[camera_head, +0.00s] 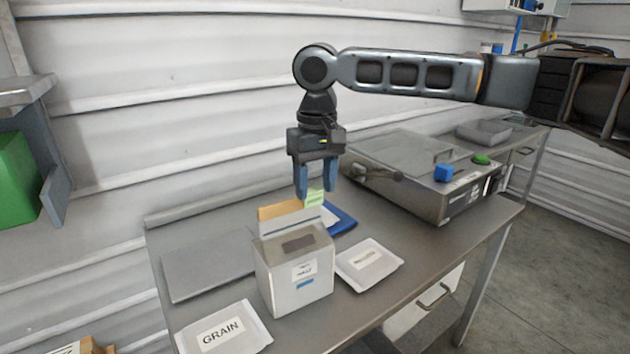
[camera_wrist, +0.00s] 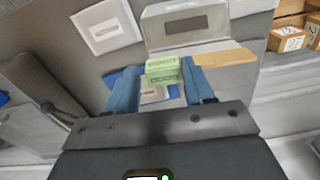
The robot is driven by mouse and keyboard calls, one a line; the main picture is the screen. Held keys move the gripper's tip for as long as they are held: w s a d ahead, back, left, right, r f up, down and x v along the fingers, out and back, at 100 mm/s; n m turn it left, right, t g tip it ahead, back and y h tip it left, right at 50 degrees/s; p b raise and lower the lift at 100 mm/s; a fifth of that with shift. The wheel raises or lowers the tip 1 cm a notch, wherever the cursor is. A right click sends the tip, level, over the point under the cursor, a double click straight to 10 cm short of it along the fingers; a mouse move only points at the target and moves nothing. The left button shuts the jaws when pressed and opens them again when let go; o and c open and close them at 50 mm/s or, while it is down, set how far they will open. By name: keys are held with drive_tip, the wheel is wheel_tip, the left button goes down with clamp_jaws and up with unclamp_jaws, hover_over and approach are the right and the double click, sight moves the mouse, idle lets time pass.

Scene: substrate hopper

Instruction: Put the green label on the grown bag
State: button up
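My gripper (camera_head: 316,192) points down over the table with its two blue fingers on either side of a small green label (camera_head: 315,198). In the wrist view the green label (camera_wrist: 163,70) fills the gap between the fingertips (camera_wrist: 163,78), held above the table. A white, box-shaped bag (camera_head: 290,272) stands upright just in front of the gripper, with a white and blue label on its front and a tan strip at its top back. It also shows in the wrist view (camera_wrist: 205,36). Which item is the grown bag cannot be read from the lettering.
A flat white GRAIN packet (camera_head: 252,338) lies at the front left, another labelled packet (camera_head: 388,264) right of the bag. A blue tray (camera_head: 345,219) lies behind it. A grey plate (camera_head: 205,272) is left. A sealing machine (camera_head: 425,200) stands at the right.

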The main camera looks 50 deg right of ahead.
drive_tip(key=shift+o, duration=0.4)
drive_tip(key=shift+s+a+f, duration=0.15)
drive_tip(key=shift+a+f, duration=0.1)
drive_tip(key=shift+f, duration=0.2)
drive_tip(key=shift+s+a+f, duration=0.1)
drive_tip(key=shift+a+f, duration=0.15)
drive_tip(key=shift+f, duration=0.2)
drive_tip(key=shift+c, duration=1.4)
drive_tip(key=shift+o, duration=0.4)
drive_tip(key=shift+r+p, duration=0.8)
drive_tip(key=shift+p, duration=0.05)
drive_tip(key=o, duration=0.4)
drive_tip(key=shift+w+r+p, duration=0.1)
drive_tip(key=shift+r+p, duration=0.55)
drive_tip(key=r+p, duration=0.1)
drive_tip(key=r, duration=0.2)
drive_tip(key=r+p, duration=0.1)
drive_tip(key=shift+d+r+p, duration=0.25)
drive_tip(key=shift+r+p, duration=0.1)
drive_tip(key=shift+w, duration=0.1)
